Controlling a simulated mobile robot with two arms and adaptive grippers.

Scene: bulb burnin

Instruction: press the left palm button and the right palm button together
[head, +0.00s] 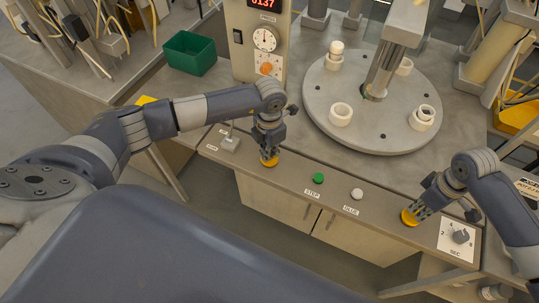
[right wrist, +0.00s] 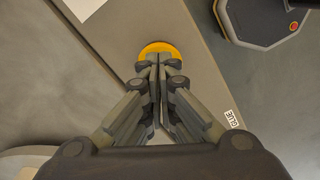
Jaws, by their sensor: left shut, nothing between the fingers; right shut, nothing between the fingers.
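The left palm button (head: 269,162) is a yellow disc on the front ledge of the bench in the head view. My left gripper (head: 268,153) is shut and empty, with its fingertips at the top of this button. The right palm button (head: 410,218) is a like yellow disc further right on the ledge. My right gripper (head: 415,211) is shut and empty, with its tips at that button. In the right wrist view the closed fingertips (right wrist: 158,60) overlap the yellow disc (right wrist: 158,47). I cannot tell whether either button is pressed down.
Between the palm buttons are a green STEP button (head: 318,178) and a white GLUE button (head: 357,194). A toggle lever (head: 230,143) stands left, a SEC dial (head: 460,237) right. Behind is a round turntable (head: 320,110) with white sockets. A green bin (head: 190,53) sits back left.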

